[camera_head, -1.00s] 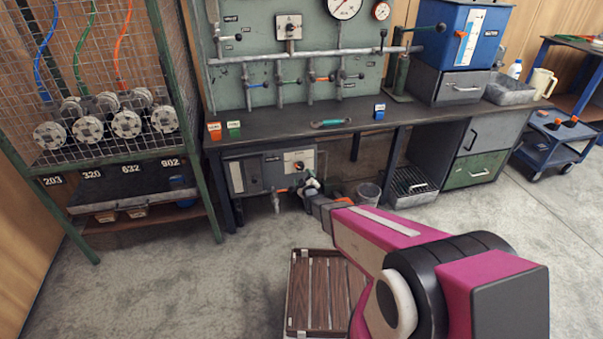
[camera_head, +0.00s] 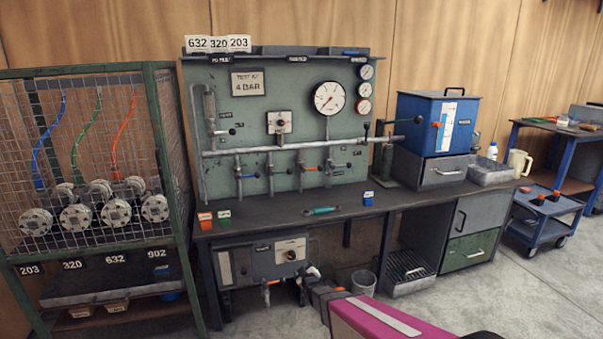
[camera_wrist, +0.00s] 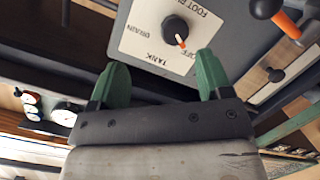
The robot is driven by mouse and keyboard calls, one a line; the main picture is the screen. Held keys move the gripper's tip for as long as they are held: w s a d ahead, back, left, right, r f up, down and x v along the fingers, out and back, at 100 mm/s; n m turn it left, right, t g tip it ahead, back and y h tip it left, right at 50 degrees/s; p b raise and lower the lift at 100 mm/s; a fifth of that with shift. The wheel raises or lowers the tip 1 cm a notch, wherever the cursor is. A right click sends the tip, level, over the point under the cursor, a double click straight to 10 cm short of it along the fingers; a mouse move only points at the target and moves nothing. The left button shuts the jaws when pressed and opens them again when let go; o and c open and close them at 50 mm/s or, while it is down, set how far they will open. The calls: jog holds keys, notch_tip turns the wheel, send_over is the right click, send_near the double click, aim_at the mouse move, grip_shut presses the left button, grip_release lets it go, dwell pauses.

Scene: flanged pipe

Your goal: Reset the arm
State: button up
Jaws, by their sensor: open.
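My gripper (camera_wrist: 160,82) shows in the wrist view with its two green fingertips spread wide and nothing between them. Just past the fingertips is a black selector knob (camera_wrist: 175,28) with an orange pointer, on a white plate labelled TANK, DRAIN and OFF. No fingertip visibly touches the knob. In the head view this knob (camera_head: 291,255) sits on the grey box (camera_head: 262,262) under the workbench. My magenta arm reaches from the bottom edge towards the right side of that box. The fingertips are too small there to make out clearly.
The workbench (camera_head: 265,218) carries a green panel (camera_head: 240,110) with pipes, valves and gauges. A wire cage rack (camera_head: 165,165) stands at left. A bucket (camera_head: 363,281) and a drawer unit (camera_head: 467,250) are right of the arm. Open floor (camera_head: 500,300) lies at right.

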jog(key=s+d+r+m+g+h, duration=0.1)
jog(key=s+d+r+m+g, duration=0.2)
jog(key=s, duration=0.5)
jog(key=s+d+r+m+g+h, duration=0.1)
jog(key=s+d+r+m+g, duration=0.2)
jog(key=s+d+r+g, duration=0.3)
jog(key=s+d+r+m+g+h, duration=0.1)
jog(key=s+d+r+m+g, duration=0.3)
jog(key=s+d, duration=0.5)
jog(key=shift+s+r+g+h, duration=0.45)
jog(key=shift+r+g, duration=0.15)
jog(key=shift+g, duration=0.5)
